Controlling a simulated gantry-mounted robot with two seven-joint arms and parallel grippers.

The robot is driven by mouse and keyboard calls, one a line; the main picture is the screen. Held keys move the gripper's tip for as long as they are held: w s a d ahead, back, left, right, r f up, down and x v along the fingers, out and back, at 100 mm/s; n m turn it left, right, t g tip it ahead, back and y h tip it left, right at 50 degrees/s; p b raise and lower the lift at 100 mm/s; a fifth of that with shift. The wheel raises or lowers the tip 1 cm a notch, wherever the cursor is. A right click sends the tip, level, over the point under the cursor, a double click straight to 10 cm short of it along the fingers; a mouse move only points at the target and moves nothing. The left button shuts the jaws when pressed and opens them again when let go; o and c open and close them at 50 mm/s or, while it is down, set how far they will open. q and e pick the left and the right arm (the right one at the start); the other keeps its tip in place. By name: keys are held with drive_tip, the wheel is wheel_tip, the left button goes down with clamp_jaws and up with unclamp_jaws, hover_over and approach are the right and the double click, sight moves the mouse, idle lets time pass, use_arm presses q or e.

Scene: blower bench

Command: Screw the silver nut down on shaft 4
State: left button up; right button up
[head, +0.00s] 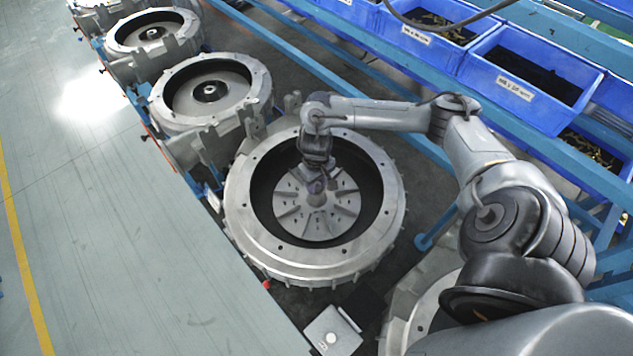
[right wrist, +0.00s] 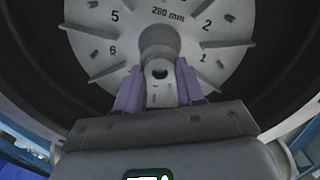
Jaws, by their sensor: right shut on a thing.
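My right gripper (head: 317,185) points down at the middle of the bladed impeller disc (head: 298,222) inside the round metal housing (head: 300,262). In the right wrist view its two purple fingers (right wrist: 158,85) are shut on a small grey metal part with a dark hole, which looks like the silver nut (right wrist: 159,72). It is at the disc's hub, where the shaft end is; how far down it sits I cannot tell. The disc (right wrist: 95,45) bears printed numbers and "280 mm". No shaft number is readable. My left gripper is not in view.
Other round housings (head: 211,90) (head: 152,33) stand in a row to the upper left. Blue bins (head: 530,75) line the upper right beside blue rails. A small white box (head: 332,332) lies below the housing. The housing's raised rim surrounds my gripper.

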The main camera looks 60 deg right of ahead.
drive_tip(key=m, duration=0.5)
drive_tip(key=shift+m, duration=0.3)
drive_tip(key=o, duration=0.8)
drive_tip(key=shift+o, duration=0.2)
